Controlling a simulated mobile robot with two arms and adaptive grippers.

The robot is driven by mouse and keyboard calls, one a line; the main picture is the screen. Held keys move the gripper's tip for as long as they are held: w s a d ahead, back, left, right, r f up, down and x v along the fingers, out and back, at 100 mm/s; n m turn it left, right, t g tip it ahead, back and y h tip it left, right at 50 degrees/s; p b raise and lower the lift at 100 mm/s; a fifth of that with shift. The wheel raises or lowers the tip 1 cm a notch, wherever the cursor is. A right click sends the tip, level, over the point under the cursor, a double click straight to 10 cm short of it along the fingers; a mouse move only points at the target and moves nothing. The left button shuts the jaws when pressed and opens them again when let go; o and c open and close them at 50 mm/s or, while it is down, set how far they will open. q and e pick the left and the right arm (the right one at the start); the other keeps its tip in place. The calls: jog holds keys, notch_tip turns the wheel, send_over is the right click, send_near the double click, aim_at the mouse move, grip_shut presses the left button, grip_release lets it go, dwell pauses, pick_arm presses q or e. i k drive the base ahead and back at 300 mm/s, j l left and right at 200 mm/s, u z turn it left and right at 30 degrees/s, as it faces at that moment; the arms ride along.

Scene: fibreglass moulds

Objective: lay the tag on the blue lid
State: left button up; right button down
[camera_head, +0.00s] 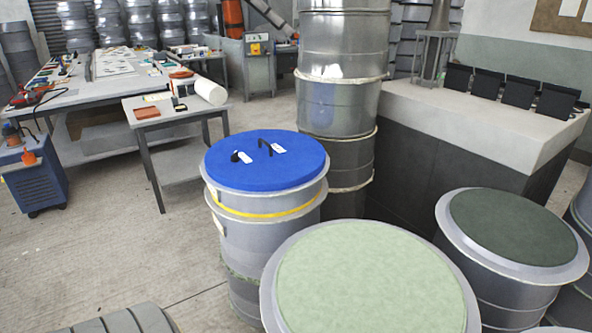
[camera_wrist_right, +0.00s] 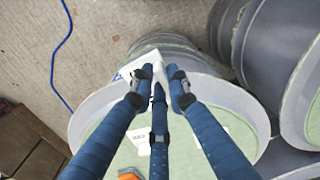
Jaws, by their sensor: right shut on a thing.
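The blue lid (camera_head: 265,170) sits on a grey drum in the middle of the head view. It carries a dark handle (camera_head: 265,145) and small white and black items. In the right wrist view my right gripper (camera_wrist_right: 157,80) has its blue fingers closed around a white tag (camera_wrist_right: 137,67). The tag sticks out beyond the fingertips and is partly hidden by them. Behind it is a round mould with a pale green top (camera_wrist_right: 105,150), not the blue lid. My left gripper is in neither view.
A large drum with a pale green top (camera_head: 370,285) stands in front of the blue lid. A dark green-topped drum (camera_head: 510,228) stands to the right. A tall metal column of drums (camera_head: 343,100) rises just behind the lid. Open floor (camera_head: 100,250) lies to the left.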

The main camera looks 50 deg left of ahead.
aim_at(284, 165)
jog(key=j+u, duration=0.35)
jog(key=i+j+u, duration=0.1)
jog(key=j+u, duration=0.3)
jog(key=i+j+u, duration=0.15)
jog(key=u, duration=0.2)
jog(key=j, duration=0.1)
